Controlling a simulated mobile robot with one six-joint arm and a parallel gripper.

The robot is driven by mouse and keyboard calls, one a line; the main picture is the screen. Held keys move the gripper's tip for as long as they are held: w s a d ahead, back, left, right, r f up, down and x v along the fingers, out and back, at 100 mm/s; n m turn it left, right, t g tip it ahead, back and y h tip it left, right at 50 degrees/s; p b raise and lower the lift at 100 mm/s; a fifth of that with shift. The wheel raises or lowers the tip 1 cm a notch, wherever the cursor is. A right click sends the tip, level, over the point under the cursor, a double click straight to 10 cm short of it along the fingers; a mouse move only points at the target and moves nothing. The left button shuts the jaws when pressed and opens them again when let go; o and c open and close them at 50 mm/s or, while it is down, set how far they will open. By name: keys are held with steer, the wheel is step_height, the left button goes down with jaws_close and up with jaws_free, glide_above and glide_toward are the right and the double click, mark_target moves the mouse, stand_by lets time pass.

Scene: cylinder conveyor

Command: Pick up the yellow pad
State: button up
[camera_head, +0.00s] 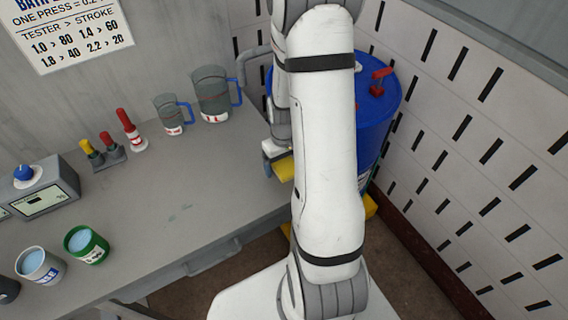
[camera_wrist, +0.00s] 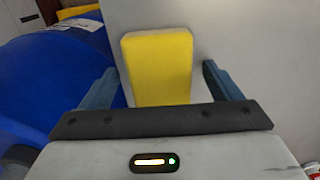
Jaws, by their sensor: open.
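The yellow pad (camera_wrist: 160,68) is a plain yellow block in the wrist view, lying on the grey bench top between my two fingers. My gripper (camera_wrist: 160,82) is open, with one blue-grey finger on each side of the pad and a gap on both sides. In the head view my gripper (camera_head: 268,156) is at the right end of the bench. Part of the yellow pad (camera_head: 284,168) shows there beside my arm, which hides the rest.
A blue drum (camera_head: 375,125) stands right of the bench (camera_head: 190,190), close to my gripper. Two jugs with blue handles (camera_head: 213,95) stand at the back. A green cup (camera_head: 87,246), a white cup (camera_head: 40,266) and a grey tester box (camera_head: 42,190) are at the left. The bench middle is clear.

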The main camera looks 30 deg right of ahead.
mark_target(284, 163)
steer(key=shift+c, duration=0.6)
steer(key=c, duration=1)
step_height(284, 163, up, 10)
steer(key=shift+b, duration=0.45)
steer(key=shift+c, duration=0.2)
